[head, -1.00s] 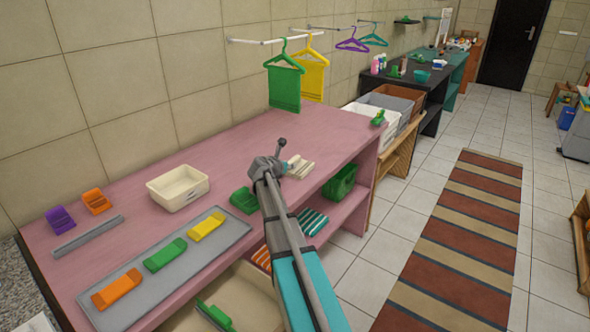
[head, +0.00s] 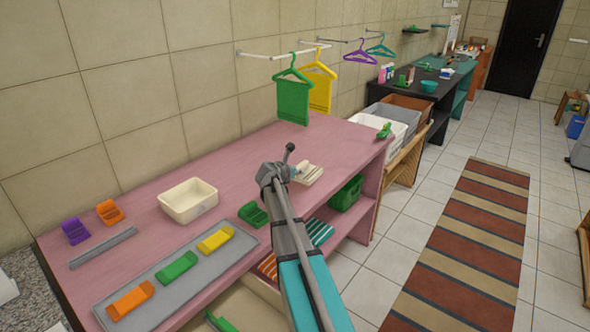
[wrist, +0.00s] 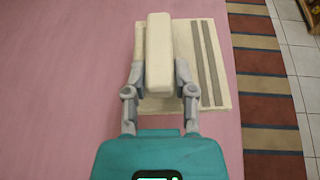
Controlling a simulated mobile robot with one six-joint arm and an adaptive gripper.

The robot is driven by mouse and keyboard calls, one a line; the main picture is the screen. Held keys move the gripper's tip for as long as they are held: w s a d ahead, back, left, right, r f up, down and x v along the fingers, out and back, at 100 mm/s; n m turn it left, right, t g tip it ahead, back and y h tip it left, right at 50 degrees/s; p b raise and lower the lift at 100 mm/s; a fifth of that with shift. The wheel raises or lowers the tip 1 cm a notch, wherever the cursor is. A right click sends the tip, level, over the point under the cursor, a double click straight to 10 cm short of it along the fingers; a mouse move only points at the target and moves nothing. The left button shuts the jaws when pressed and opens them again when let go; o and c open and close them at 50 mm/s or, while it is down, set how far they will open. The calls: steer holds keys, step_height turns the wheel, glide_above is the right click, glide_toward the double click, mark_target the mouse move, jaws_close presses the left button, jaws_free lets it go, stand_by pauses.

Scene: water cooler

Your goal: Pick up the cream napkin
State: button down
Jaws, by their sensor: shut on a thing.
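The cream napkin (wrist: 208,40) is flat and square with grey stripes along its right side in the wrist view. A raised cream block-shaped part (wrist: 159,40) stands over its left half. My gripper (wrist: 160,72) is shut on this raised part, one finger on each side. In the head view the napkin (head: 309,174) lies near the front edge of the pink table, just right of my gripper (head: 291,171). The arm hides part of the area in front. I cannot tell whether the napkin is clear of the table top.
A cream bin (head: 188,212) and a grey tray (head: 150,310) with coloured holders stand left on the pink table (head: 235,170). A green holder (head: 253,214) is near the front edge. Hangers (head: 294,90) hang behind. A striped rug (head: 470,235) lies on the floor right.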

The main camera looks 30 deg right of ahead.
steer(key=s+a+r+p, duration=0.5)
steer(key=s+r+p, duration=0.2)
steer(key=s, duration=0.4)
steer(key=shift+r, duration=0.45)
steer(key=shift+s, duration=0.15)
